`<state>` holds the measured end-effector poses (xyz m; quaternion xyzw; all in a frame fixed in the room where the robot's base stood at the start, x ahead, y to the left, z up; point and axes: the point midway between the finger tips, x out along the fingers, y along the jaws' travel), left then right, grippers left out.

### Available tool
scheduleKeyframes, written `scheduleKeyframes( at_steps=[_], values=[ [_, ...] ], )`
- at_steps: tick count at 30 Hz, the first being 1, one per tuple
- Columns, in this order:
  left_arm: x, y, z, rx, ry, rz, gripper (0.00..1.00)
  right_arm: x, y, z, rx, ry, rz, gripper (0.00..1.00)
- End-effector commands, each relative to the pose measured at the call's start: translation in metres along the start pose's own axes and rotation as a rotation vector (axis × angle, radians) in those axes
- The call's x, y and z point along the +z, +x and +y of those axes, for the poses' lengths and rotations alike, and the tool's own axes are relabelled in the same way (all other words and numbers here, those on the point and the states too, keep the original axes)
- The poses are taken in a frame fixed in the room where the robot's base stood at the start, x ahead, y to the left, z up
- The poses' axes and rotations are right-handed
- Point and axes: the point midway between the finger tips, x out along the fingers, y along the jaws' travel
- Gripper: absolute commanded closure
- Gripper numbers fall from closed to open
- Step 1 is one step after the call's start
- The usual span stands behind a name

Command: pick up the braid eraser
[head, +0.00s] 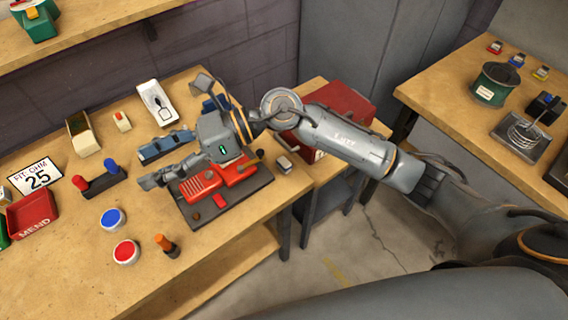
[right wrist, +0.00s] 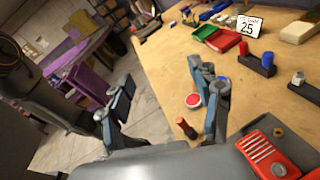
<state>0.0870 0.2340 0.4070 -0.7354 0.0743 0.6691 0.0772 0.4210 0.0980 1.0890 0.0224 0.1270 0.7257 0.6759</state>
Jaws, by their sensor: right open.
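A small cream block with a red top (head: 121,121) lies on the workbench left of my right gripper; it may be the braid eraser, but I cannot tell for sure. It seems to show in the right wrist view (right wrist: 298,79) too. A small grey block with a pale top (head: 284,163) sits near the bench's right end. My right gripper (head: 176,134) hangs over the bench, above the red device; in the right wrist view (right wrist: 166,98) its fingers are wide apart with nothing held between them. My left gripper is not in view.
Under the right hand is a red device on a dark base (head: 232,205).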

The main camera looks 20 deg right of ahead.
Motion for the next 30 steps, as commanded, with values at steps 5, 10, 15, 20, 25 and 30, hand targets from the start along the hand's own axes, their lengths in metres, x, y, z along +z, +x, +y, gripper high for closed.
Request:
scheduleKeyframes(
  at_steps=[5, 10, 15, 20, 25, 30],
  values=[
    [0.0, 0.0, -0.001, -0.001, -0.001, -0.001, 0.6, -0.086, -0.062, -0.045, 0.03, -0.314, 0.65, 0.36],
    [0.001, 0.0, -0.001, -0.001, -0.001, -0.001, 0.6, -0.116, -0.162, -0.086, 0.034, -0.409, 1.141, 0.36],
    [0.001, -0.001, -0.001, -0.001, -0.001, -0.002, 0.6, -0.114, -0.225, -0.101, 0.03, -0.403, 1.393, 0.36],
    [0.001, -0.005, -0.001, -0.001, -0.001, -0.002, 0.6, -0.126, -0.238, -0.105, 0.034, -0.39, 1.45, 0.36],
    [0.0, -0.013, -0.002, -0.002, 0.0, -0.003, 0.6, -0.159, -0.232, -0.112, 0.036, -0.39, 1.447, 0.36],
    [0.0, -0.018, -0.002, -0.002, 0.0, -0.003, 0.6, -0.185, -0.228, -0.118, 0.033, -0.392, 1.445, 0.36]
  ],
)
